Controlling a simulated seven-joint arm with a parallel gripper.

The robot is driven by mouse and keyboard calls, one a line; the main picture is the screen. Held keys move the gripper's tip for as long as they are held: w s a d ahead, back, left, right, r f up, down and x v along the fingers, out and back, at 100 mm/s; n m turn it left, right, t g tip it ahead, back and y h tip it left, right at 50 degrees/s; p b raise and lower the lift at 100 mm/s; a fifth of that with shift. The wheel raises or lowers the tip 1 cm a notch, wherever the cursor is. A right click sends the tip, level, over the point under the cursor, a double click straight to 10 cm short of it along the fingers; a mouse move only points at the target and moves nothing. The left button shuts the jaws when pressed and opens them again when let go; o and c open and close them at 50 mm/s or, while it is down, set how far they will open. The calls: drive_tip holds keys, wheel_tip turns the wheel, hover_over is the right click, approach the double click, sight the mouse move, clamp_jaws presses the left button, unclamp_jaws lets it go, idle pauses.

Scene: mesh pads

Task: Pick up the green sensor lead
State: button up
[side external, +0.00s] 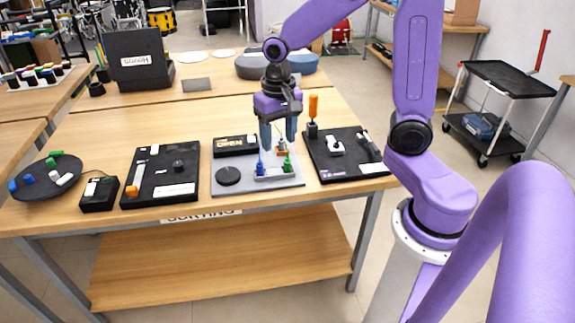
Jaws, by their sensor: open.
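A small green piece (288,163), which looks like the green sensor lead, stands on a pale holder (272,174) on the grey pad (292,184) near the table's front edge. A blue piece (260,168) stands at the left end of the same holder. An orange-and-white piece (282,148) is just behind. My gripper (278,145) points down above the holder, its two fingers apart, with the green piece below and slightly right of its middle. Nothing clearly shows held between the fingers. Whether a finger touches any piece I cannot tell.
Farther left are another black pad (190,158) and a dark plate (40,184) with coloured pieces.

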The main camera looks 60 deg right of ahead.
drive_tip(key=w+d+f+m, duration=0.2)
drive_tip(key=w+d+m, duration=0.4)
drive_tip(key=d+m, duration=0.2)
drive_tip(key=m, duration=0.5)
hover_over(287, 158)
drive_tip(key=f, duration=0.2)
wheel_tip(287, 158, down, 12)
drive_tip(key=shift+w+d+r, duration=0.1)
drive_tip(key=shift+w, duration=0.05)
drive_tip(key=shift+s+f, duration=0.2)
drive_tip(key=shift+f, duration=2.5)
drive_tip(key=c, duration=0.9)
